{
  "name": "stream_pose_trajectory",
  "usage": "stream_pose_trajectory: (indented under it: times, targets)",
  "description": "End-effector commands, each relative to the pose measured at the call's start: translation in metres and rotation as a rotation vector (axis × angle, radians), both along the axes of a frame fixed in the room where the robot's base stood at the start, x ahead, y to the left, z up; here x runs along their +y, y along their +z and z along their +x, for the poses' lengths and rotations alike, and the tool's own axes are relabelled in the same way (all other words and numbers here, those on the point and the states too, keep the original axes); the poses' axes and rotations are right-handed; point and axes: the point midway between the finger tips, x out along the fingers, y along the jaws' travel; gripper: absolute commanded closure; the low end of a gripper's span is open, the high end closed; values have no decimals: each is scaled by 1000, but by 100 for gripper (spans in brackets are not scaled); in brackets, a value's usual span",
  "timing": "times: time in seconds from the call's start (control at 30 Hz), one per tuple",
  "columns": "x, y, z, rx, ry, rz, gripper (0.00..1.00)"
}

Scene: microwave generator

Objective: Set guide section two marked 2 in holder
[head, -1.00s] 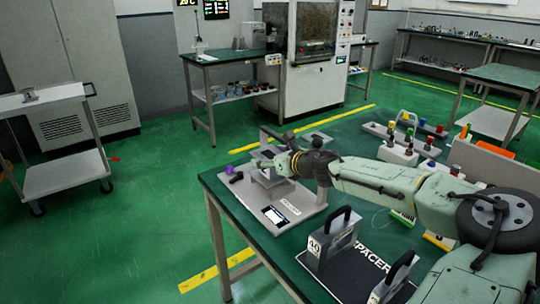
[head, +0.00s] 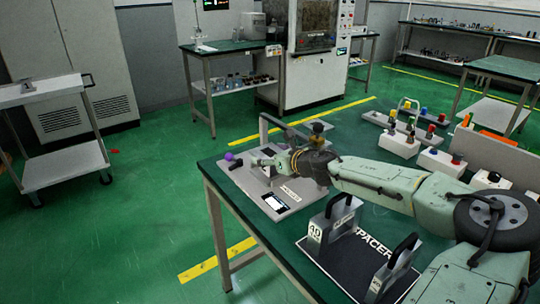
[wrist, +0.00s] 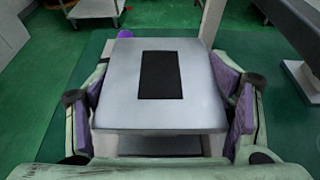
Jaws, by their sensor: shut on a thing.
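My gripper (wrist: 165,100) is shut on a grey block (wrist: 205,105) with a black rectangle on its top. The purple finger pads stand at the block's left and right sides in the wrist view. No figure 2 is readable on the block. In the head view my gripper (head: 264,163) is low over a grey base plate (head: 303,204) at the far left part of the table. The plate bears a small label and a dark-and-white card. My wrist hides much of the held block and the fixture there, so I cannot tell whether the block touches the plate.
A purple knob (head: 229,156) is by the plate's left end. A grey upright frame (head: 264,130) stands just behind my gripper. A handled block marked 30 (head: 318,234) and a black SPACER mat (head: 350,262) are nearer me. Coloured-knob parts (head: 400,140) stand at the back right.

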Motion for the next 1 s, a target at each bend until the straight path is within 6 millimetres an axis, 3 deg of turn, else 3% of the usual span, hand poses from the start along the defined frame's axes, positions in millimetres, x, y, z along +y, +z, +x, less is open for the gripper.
stream_pose_trajectory:
  times: [0.07,0.1,0.47,0.8,1.0]
  targets:
    - [0,2,0,-2,-1,0,74]
    - [0,2,0,-2,0,0,26]
    - [0,1,0,0,0,0,3]
    - [0,0,0,2,1,0,3]
    - [0,23,0,0,0,-1,3]
